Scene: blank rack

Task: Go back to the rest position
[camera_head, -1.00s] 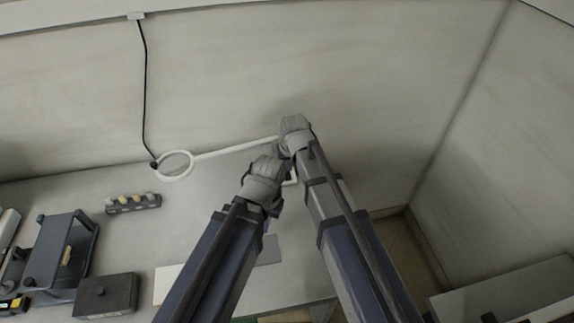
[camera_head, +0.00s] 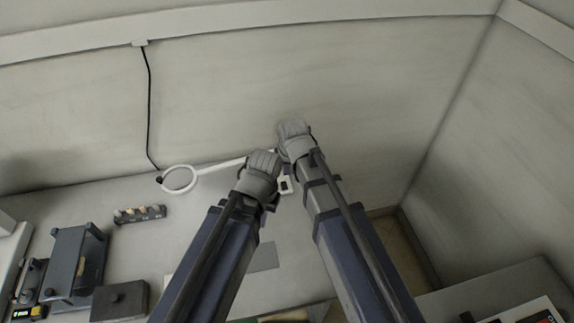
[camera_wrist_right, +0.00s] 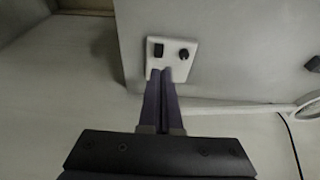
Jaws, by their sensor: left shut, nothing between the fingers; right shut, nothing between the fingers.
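My left gripper (camera_head: 264,158) is the lower of the two in the head view. It is shut and empty, held over the back part of the grey table. My right gripper (camera_head: 292,126) is shut and empty, just up and right of the left one, in front of the pale wall. In the right wrist view, the right gripper's two fingers (camera_wrist_right: 162,74) lie side by side with nothing between them. The grippers appear close together in the head view; a narrow gap shows between them.
A white ring lamp (camera_head: 166,186) stands at the table's back. Its white base (camera_wrist_right: 184,45), with two black controls, shows beyond the right fingertips. A block with several knobs (camera_head: 140,213), a dark device (camera_head: 75,262) and a dark box (camera_head: 120,300) are at left. Another surface (camera_head: 490,285) is at right.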

